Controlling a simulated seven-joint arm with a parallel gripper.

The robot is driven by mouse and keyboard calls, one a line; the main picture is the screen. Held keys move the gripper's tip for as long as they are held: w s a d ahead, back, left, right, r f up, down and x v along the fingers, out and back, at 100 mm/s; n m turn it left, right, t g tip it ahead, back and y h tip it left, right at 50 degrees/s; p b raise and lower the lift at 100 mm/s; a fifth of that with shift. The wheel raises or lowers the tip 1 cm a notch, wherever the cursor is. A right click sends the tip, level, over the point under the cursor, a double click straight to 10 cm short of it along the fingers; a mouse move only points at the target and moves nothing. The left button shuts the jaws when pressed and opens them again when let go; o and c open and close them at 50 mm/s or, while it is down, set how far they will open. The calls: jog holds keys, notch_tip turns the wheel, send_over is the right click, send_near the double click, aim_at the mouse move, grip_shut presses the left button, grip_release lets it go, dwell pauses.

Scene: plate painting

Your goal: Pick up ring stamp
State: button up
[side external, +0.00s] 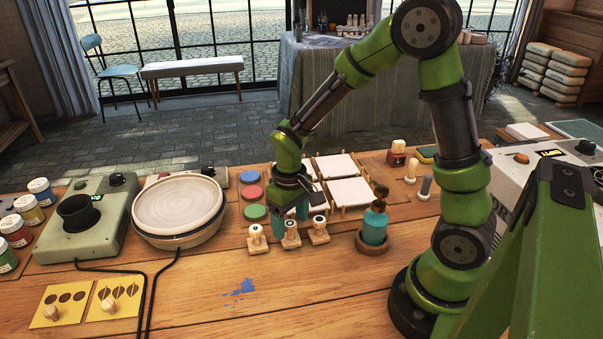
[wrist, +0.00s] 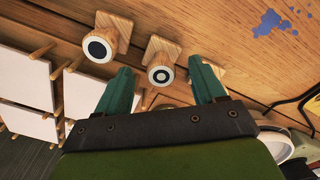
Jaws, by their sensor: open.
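Three stamps stand in a row on small wooden blocks on the table. The middle one, the ring stamp (wrist: 160,74), has a white face with a black ring around a dark centre; it is also the middle stamp (side external: 291,234) in the side view. A stamp with a large solid black dot (wrist: 97,47) stands to its left in the wrist view. The third stamp (side external: 257,237) is mostly hidden behind a finger in the wrist view. My gripper (wrist: 160,68) points down, open and empty, its teal fingers either side of the ring stamp in the picture. I cannot tell its exact height; no contact shows.
White square tiles (side external: 350,190) on wooden pegs lie behind the stamps. A teal bottle (side external: 375,228) stands to their right. Coloured discs (side external: 251,193) and a pottery wheel (side external: 178,203) are to the left.

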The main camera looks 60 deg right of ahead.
aim_at(290, 223)
notch_tip(290, 223, down, 4)
jog(key=shift+r, duration=0.15)
